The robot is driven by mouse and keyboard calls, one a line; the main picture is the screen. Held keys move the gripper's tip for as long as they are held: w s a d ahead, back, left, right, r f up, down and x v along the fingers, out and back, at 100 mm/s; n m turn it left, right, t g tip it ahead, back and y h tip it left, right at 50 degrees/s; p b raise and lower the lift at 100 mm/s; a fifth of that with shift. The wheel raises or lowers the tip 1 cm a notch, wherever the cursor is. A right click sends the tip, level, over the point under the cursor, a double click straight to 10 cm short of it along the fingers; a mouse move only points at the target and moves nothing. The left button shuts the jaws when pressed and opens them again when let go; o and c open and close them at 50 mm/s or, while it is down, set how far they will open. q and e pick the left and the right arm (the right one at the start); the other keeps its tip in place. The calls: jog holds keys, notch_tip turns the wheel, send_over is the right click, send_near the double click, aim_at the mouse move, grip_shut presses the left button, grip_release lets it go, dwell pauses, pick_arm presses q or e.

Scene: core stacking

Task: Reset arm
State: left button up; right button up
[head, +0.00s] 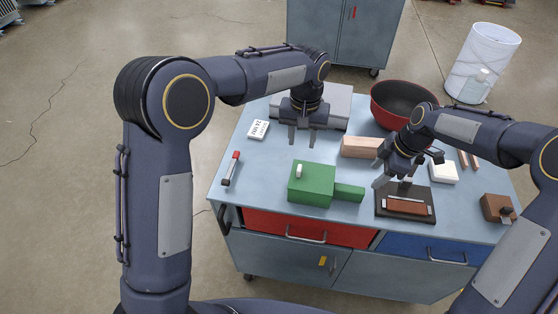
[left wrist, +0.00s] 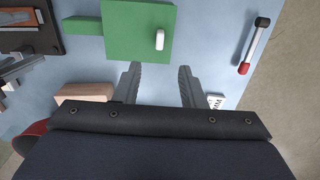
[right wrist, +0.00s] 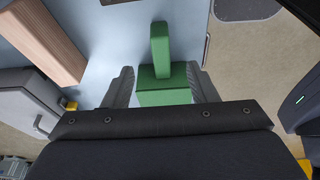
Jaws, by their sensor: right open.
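My left gripper (head: 301,140) is open and empty above the back left part of the blue-grey table top (head: 262,165). Its two spread fingers also show in the left wrist view (left wrist: 159,90), with bare table between them. My right gripper (head: 393,182) is open over the right part of the table, near a black tray (head: 383,205) with a reddish-brown block (head: 407,207). In the right wrist view its fingers (right wrist: 161,88) are spread, with a green block (right wrist: 163,97) in sight between them; I see no grip on it.
A large green block (head: 311,184) with a small white piece (head: 299,171) stands mid-table beside a smaller green block (head: 349,192). A wooden block (head: 360,147) and a red-black bowl (head: 400,103) are behind. A red-ended tool (head: 232,168) and card (head: 258,130) lie left.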

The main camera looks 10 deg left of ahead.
pick_arm(q)
jog(key=shift+a, duration=0.1)
pick_arm(e)
jog(key=shift+d+r, duration=0.1)
jog(key=shift+r, duration=0.15)
